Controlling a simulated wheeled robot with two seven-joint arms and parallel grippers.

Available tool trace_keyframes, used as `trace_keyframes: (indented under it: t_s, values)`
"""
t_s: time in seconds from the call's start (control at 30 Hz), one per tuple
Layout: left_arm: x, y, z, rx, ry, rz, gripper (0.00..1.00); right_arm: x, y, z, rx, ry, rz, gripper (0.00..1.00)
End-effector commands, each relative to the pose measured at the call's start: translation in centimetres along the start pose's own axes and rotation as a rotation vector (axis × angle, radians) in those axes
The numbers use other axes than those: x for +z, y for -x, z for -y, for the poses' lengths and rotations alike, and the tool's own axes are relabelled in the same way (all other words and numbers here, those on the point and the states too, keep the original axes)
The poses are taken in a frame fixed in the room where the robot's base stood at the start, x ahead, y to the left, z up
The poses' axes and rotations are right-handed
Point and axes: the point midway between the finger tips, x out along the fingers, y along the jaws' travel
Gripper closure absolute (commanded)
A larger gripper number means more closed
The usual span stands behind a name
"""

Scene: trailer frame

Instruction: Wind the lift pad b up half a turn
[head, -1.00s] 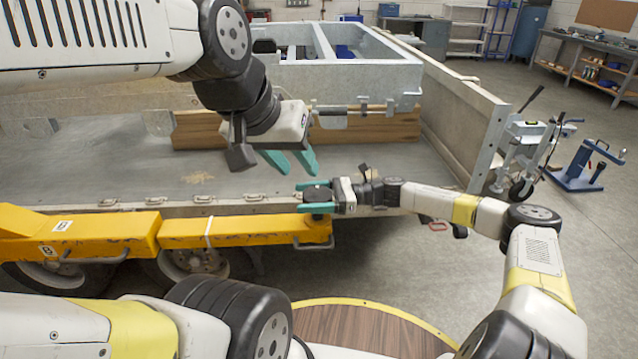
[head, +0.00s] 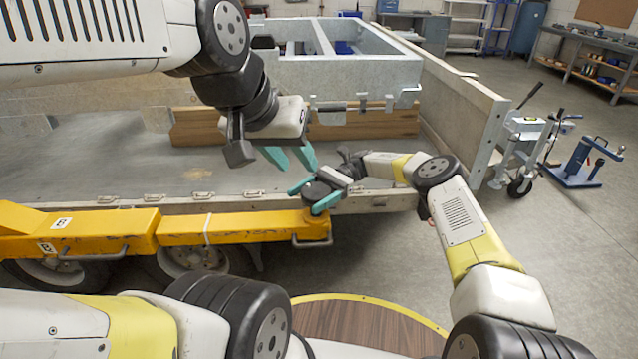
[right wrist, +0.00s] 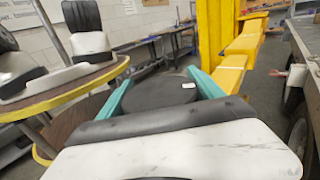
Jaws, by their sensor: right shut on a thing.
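Lift pad b is a dark round pad (head: 317,190) on the right end of the yellow lift arm (head: 190,230), which carries "B" labels. My right gripper (head: 313,199) reaches it from the upper right, with its teal fingers shut on opposite sides of the pad. In the right wrist view the pad (right wrist: 160,92) fills the space between the fingers and shows a small white mark on top. My left gripper (head: 290,160) hangs above the trailer deck, its teal fingers apart and empty. The pad's screw is hidden.
The trailer deck edge (head: 250,202) runs just behind the pad. A galvanized frame (head: 360,75) on timber stands further back on the deck. A blue stand (head: 580,165) and a jack (head: 522,150) are on the floor at right. The floor between is clear.

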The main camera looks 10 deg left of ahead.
Motion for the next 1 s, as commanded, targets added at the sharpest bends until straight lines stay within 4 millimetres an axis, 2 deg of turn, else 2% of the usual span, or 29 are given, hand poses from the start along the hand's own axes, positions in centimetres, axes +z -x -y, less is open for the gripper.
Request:
trace_keyframes:
  t_s: [0.03, 0.5, 0.53, 0.6, 1.0]
  values:
    - [0.00, 0.00, 0.00, 0.000, 0.000, 0.000, 0.64, -0.90, -0.15, -0.15, 0.008, -0.012, -0.009, 0.64]
    - [0.00, 0.00, 0.00, 0.000, 0.000, 0.000, 0.64, -0.98, -0.14, -0.22, 0.017, -0.015, -0.009, 0.64]
    - [0.00, 0.00, 0.00, 0.000, 0.000, 0.000, 0.64, -0.98, -0.14, -0.23, 0.018, -0.015, -0.009, 0.18]
    - [0.00, 0.00, 0.00, 0.000, 0.000, 0.000, 0.64, -0.88, -0.13, -0.21, 0.018, -0.013, -0.007, 0.04]
    - [0.00, 0.01, 0.00, 0.000, 0.000, 0.000, 0.64, -0.45, -0.04, -0.27, 0.017, -0.008, -0.005, 0.02]
